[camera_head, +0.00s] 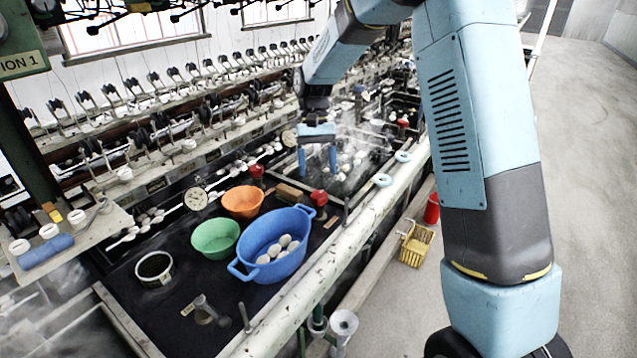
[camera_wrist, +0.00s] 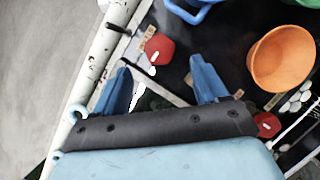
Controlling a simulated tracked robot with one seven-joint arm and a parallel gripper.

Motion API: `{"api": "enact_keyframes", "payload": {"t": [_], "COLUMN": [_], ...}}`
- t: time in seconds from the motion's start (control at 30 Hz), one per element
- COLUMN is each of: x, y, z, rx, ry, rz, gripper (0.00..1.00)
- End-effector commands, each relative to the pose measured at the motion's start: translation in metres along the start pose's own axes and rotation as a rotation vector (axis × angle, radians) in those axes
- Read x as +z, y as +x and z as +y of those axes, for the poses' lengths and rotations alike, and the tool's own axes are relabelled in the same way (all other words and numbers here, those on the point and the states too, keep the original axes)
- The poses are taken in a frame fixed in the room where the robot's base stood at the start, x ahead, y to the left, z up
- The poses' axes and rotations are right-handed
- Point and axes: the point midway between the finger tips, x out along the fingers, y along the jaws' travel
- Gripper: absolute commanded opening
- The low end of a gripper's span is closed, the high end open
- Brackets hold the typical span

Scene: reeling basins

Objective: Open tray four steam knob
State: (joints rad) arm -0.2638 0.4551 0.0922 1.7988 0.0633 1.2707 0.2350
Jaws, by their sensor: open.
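Red knobs stand on the bench. One red knob (camera_head: 319,198) is beside the blue basin, and another red knob (camera_head: 257,171) is behind the orange bowl. A farther red knob (camera_head: 403,122) is at the back. I cannot read which tray each belongs to. My gripper (camera_head: 317,165) hangs open and empty over the steaming tray area, behind the near red knob. In the wrist view, a red knob with a white mark (camera_wrist: 159,49) lies just beyond the open fingertips (camera_wrist: 160,66), apart from them. Another red knob (camera_wrist: 266,125) is to the right.
A blue basin (camera_head: 239,270) holds pale cocoons. A green bowl (camera_head: 215,238) and an orange bowl (camera_head: 243,201) stand beside it. A pale rail (camera_head: 335,240) edges the bench, with light-blue rings (camera_head: 383,180) nearby. A yellow basket (camera_head: 416,246) is on the floor.

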Motion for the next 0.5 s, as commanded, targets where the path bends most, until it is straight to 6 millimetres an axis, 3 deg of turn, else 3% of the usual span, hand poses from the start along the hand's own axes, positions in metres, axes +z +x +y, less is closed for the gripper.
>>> {"api": "enact_keyframes", "payload": {"t": [0.2,0.5], "x": [-0.001,0.000], "y": [-0.041,-0.068], "z": [0.000,0.000], "rx": [-0.001,0.000], "ry": [0.000,0.000], "rz": [0.002,-0.001], "gripper": [0.73,0.73]}}
